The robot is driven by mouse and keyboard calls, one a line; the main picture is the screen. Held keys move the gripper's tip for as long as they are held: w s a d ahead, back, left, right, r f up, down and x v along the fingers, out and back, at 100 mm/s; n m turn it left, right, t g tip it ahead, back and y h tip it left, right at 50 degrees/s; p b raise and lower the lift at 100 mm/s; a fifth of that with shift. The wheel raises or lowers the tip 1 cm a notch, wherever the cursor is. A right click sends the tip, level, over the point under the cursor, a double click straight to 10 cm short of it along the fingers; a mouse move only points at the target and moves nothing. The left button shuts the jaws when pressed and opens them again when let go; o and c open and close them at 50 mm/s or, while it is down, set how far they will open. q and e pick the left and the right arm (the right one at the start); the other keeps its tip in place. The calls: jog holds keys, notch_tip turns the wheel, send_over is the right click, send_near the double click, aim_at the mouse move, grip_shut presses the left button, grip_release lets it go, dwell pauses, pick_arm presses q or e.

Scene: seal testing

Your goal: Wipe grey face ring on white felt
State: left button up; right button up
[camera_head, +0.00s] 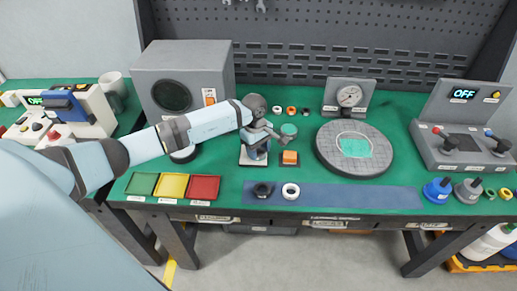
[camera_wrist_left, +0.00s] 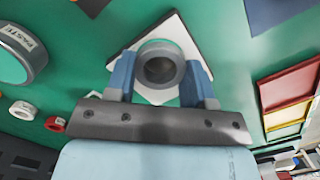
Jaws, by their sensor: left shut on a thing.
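In the left wrist view the grey face ring (camera_wrist_left: 178,70) sits between the two blue fingers of my left gripper (camera_wrist_left: 161,80), which is shut on it. The white felt (camera_wrist_left: 174,24) is a square pad directly below the ring, its corners showing around it. Whether the ring touches the felt I cannot tell. In the head view my left gripper (camera_head: 257,150) points down over the white felt (camera_head: 246,160), and the gripper mostly hides the ring. My right gripper is not in view.
The paste jar (camera_head: 289,130) and an orange-topped block (camera_head: 290,158) stand just right of the felt. Green (camera_head: 142,184), yellow (camera_head: 172,186) and red (camera_head: 204,188) trays lie front left. A round plate (camera_head: 372,168) stands to the right. A blue strip (camera_head: 350,195) holds two rings.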

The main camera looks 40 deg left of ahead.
pick_arm(q)
jog(key=o, duration=0.8)
jog(key=shift+r, duration=0.1)
jog(key=shift+c, duration=0.2)
jog(key=c, duration=0.7)
jog(key=shift+r, duration=0.65)
